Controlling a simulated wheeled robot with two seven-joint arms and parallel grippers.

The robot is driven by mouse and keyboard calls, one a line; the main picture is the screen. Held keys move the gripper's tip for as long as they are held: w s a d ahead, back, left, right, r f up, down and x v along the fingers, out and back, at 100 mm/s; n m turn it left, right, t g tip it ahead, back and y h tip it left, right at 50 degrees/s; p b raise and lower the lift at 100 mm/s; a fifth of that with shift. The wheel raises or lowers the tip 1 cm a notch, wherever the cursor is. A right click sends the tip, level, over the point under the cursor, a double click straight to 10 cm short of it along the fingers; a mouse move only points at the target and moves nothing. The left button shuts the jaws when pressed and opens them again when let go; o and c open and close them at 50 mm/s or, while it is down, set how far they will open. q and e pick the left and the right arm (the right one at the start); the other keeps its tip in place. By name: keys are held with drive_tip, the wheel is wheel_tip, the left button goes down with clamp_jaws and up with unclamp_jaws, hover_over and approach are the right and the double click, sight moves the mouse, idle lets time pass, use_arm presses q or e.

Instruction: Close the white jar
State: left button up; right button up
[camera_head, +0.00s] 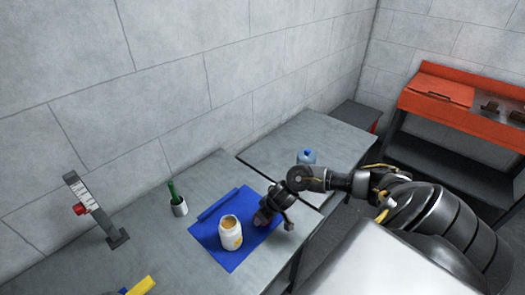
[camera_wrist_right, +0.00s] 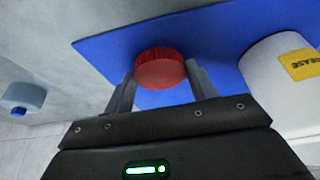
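The white jar (camera_head: 230,235) stands upright and open on the blue mat (camera_head: 214,253), with tan contents showing at its mouth. In the right wrist view the jar (camera_wrist_right: 282,85), with a yellow label, stands right of the fingers. A red ribbed lid (camera_wrist_right: 160,68) sits between my right gripper's fingertips, which look flush against both its sides. My right gripper (camera_head: 265,217) is low over the mat, just right of the jar. Whether the lid touches the mat is not clear. My left gripper is not in view.
A grey cup with a green-handled tool (camera_head: 178,203) stands behind the mat. A gauge stand with a red knob (camera_head: 95,210) is at left, a yellow object (camera_head: 140,287) at the front. A blue container (camera_head: 307,156) stands at the back right. Bare table lies left of the mat.

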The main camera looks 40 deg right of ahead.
drive_tip(key=c, duration=0.4)
drive_tip(key=shift+r, duration=0.5)
wheel_tip(320, 180, up, 2)
drive_tip(key=shift+r+p, duration=0.15)
drive_tip(key=shift+p, duration=0.2)
drive_tip(key=shift+s+a+r+p, duration=1)
drive_tip(key=shift+s+r, duration=0.6)
drive_tip(key=shift+s, duration=0.5)
drive_tip(key=shift+s+a+r+p, duration=0.75)
drive_tip(key=shift+s+a+r, duration=0.4)
drive_tip(key=shift+s+r, duration=0.7)
drive_tip(key=shift+s+a+r+p, duration=0.85)
drive_tip(key=shift+s+a+r, duration=0.4)
drive_tip(key=shift+s, duration=1.05)
drive_tip(key=shift+d+r, duration=0.15)
